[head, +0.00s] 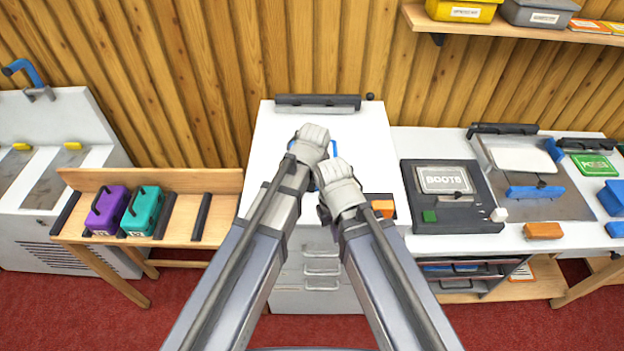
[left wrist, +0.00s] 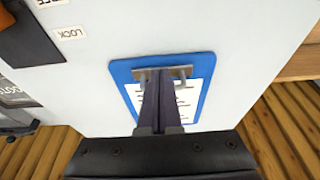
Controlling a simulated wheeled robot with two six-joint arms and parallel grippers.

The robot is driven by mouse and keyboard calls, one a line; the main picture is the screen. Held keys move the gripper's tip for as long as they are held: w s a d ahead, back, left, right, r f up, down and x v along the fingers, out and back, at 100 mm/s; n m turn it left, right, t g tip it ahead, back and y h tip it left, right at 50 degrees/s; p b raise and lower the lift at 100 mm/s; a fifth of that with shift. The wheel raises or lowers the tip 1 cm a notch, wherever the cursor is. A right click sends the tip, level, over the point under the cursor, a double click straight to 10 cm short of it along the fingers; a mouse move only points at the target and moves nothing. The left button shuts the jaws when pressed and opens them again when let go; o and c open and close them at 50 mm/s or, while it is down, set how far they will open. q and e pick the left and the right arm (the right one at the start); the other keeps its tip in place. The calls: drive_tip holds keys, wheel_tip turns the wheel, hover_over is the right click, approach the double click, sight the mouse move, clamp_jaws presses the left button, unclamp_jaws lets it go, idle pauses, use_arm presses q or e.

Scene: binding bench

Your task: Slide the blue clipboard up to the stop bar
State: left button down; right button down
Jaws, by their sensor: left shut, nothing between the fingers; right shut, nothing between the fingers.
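The blue clipboard (head: 334,149) lies on the white bench top, mostly hidden under my grippers in the head view. The left wrist view shows its blue board (left wrist: 120,70), white sheet and metal clip. The dark stop bar (head: 318,102) stands at the back edge, with bare white top between it and the clipboard. My left gripper (head: 313,137) is shut and empty above the clipboard; its fingers (left wrist: 160,85) overlap the clip in the wrist view, and contact cannot be told. My right gripper (head: 338,172) is shut and empty, nearer the front, over the clipboard's near part.
A small black knob (head: 370,97) stands right of the bar. An orange block (head: 383,208) sits at the front right of the bench top. A black "BOOTS" device (head: 445,195) is further right. Purple (head: 106,208) and teal (head: 143,211) boxes stand on the left wooden bench.

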use_arm(q)
drive_tip(key=w, duration=1.5)
drive_tip(key=shift+w, duration=0.35)
drive_tip(key=shift+s, duration=0.1)
drive_tip(key=shift+s, duration=0.1)
